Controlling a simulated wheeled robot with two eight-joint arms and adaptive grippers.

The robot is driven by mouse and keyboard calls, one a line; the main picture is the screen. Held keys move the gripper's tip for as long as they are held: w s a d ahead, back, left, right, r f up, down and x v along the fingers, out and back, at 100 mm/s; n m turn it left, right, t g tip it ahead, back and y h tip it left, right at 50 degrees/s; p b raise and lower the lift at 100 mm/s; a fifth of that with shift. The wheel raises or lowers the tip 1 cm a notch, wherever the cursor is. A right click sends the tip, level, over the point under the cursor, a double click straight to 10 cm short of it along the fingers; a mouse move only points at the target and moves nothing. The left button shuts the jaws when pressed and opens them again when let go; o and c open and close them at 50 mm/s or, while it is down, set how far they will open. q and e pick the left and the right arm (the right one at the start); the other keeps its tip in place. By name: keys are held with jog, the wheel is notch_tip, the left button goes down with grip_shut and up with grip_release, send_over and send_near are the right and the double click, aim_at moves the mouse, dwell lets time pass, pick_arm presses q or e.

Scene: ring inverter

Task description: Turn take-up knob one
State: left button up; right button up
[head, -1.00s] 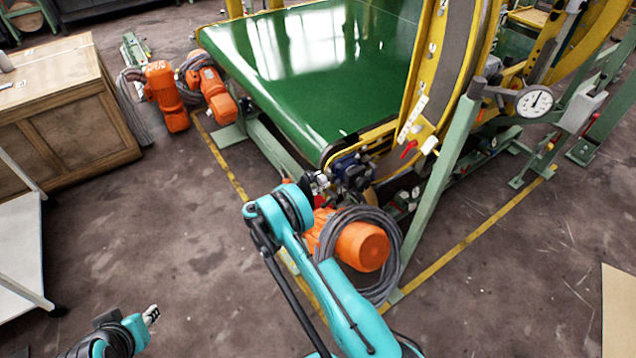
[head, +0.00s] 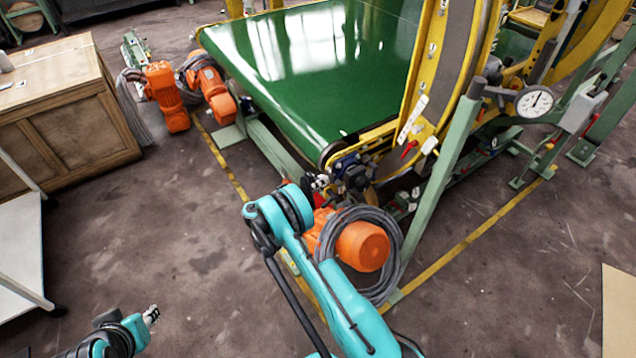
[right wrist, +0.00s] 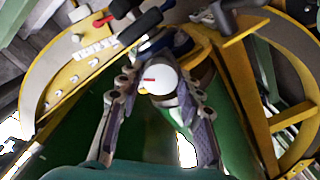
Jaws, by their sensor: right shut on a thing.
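In the right wrist view, a round knob (right wrist: 159,79) with a white face and a short red mark sits between the two fingers of my right gripper (right wrist: 157,88). The fingers are shut on it from both sides. Which number the knob bears cannot be read. In the head view my right gripper (head: 319,183) is at the near corner of the green belt machine, beside dark and blue fittings (head: 350,168); the knob cannot be made out there. My left gripper (head: 151,315) is low at the left over bare floor, away from the machine; its finger opening is too small to judge.
An orange motor (head: 362,246) with coiled grey cable stands just right of my right arm. The green belt (head: 300,75) and yellow curved frame (head: 420,80) lie behind. A dial gauge (head: 534,101) is at right. A wooden cabinet (head: 70,120) stands left; floor between is clear.

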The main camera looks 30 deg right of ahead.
jog(key=shift+s+f+n, duration=0.1)
jog(key=shift+f+n, duration=0.05)
jog(key=shift+n, duration=17.55)
jog(key=o, duration=1.2)
jog(key=shift+c, duration=0.2)
